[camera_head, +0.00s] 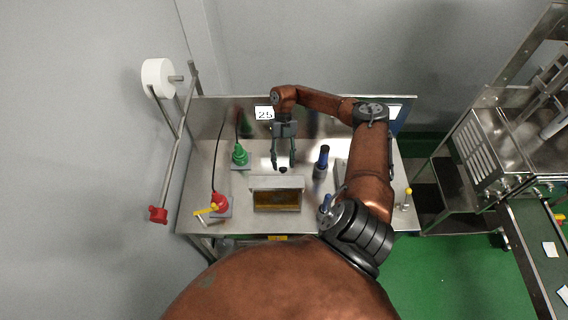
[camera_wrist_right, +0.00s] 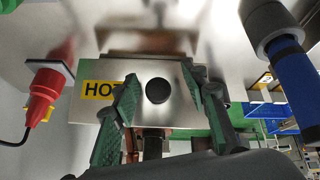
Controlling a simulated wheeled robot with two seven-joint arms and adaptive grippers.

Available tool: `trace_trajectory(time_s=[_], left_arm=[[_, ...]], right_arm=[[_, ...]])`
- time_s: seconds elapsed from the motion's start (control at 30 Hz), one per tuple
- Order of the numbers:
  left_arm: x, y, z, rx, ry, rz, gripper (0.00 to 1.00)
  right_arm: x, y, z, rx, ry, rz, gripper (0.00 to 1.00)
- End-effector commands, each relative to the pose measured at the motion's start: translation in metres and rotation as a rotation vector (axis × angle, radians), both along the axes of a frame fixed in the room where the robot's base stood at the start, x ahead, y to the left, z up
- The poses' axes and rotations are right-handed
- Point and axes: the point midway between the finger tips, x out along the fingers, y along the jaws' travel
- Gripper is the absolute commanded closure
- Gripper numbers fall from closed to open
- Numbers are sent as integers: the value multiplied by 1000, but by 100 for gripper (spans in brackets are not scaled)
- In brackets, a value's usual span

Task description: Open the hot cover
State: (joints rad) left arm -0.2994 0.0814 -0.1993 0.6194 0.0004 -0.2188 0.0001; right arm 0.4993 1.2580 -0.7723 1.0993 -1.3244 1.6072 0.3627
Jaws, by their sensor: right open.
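The hot cover (camera_head: 277,183) is a pale metal lid on the bench. In the right wrist view the cover (camera_wrist_right: 180,112) bears a yellow "HOT" label (camera_wrist_right: 98,89) and a round black knob (camera_wrist_right: 158,90). The knob also shows in the head view (camera_head: 283,170), just below my gripper. My right gripper (camera_head: 284,165) is open and points down over the cover. In the right wrist view its green-padded fingers (camera_wrist_right: 160,82) stand on either side of the knob, with gaps at both sides. My left gripper is not in view.
A red plug (camera_head: 221,203) and a green one (camera_head: 239,154) stand left of the cover. A blue-and-black cylinder (camera_head: 321,162) stands close on its right. An amber-brown panel (camera_head: 277,200) is in front. A shiny back wall (camera_head: 210,118) bounds the bench (camera_head: 205,167).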

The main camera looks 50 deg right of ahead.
Motion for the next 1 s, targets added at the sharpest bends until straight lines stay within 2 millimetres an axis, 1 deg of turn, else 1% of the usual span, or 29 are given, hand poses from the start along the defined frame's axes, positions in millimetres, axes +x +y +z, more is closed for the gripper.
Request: trace_trajectory(time_s=[0.3, 0.5, 0.6, 0.7, 1.0], left_arm=[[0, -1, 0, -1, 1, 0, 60], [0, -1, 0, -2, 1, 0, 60], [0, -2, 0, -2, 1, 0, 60], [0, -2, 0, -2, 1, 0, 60], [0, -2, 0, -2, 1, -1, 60]], right_arm=[[21, -25, 55, -2, -3, -4, 59], [31, -39, 84, -2, -1, -4, 59], [34, -42, 91, -2, 0, -3, 59], [34, -44, 95, -2, 2, -2, 59], [34, -44, 96, -1, 2, -2, 59]])
